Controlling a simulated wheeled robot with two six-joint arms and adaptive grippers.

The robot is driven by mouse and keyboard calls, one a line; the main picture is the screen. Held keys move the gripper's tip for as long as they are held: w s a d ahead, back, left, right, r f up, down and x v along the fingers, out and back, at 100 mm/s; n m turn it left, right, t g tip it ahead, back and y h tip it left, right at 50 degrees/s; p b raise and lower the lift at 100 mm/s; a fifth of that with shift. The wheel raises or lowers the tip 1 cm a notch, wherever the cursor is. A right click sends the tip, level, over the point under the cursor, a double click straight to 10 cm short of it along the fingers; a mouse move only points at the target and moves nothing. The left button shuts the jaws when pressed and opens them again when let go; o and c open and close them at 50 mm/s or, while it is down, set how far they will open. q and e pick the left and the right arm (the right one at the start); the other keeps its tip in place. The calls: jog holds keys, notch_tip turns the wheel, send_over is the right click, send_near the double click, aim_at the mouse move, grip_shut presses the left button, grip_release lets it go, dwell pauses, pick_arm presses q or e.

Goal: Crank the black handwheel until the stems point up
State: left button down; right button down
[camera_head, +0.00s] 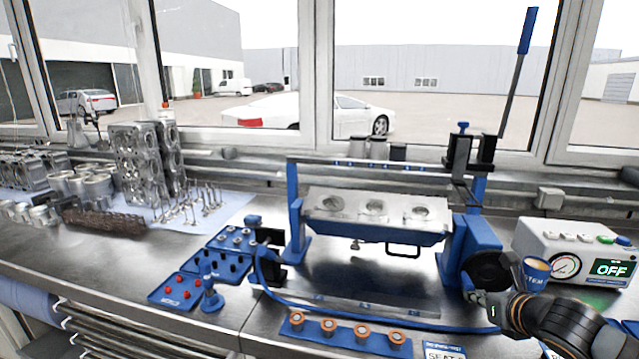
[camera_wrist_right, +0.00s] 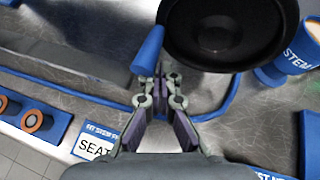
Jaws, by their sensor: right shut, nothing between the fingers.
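The black handwheel (camera_head: 486,271) is on the right side of the blue stand (camera_head: 475,238). In the right wrist view the black handwheel (camera_wrist_right: 222,38) fills the top, with a blue grip (camera_wrist_right: 148,52) beside its rim. The silver cylinder head (camera_head: 340,222) lies in the stand with round recesses facing up. One small stem-like part (camera_head: 356,244) hangs below it; other stems are hidden. My right gripper (camera_head: 472,296) is at the wheel's lower front edge. In the wrist view its fingers (camera_wrist_right: 160,78) are shut and empty, close to the blue grip; contact is unclear. My left gripper is not in view.
A gauge box (camera_head: 546,246) reading OFF and a blue cup (camera_head: 535,272) stand right of the wheel. A blue tray (camera_head: 345,337) with several orange-topped parts lies in front. Blue trays (camera_head: 215,262) and loose valves (camera_head: 190,207) are left. A tall lever (camera_head: 518,75) rises behind.

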jog(key=shift+a+r+b, duration=0.15)
jog(key=shift+b, duration=0.25)
jog(key=shift+r, duration=0.1)
jog(key=shift+r, duration=0.1)
jog(key=shift+a+r, duration=0.25)
jog(key=shift+r, duration=0.15)
jog(key=shift+r+p, duration=0.5)
jog(key=shift+p, duration=0.25)
jog(key=shift+a, duration=0.1)
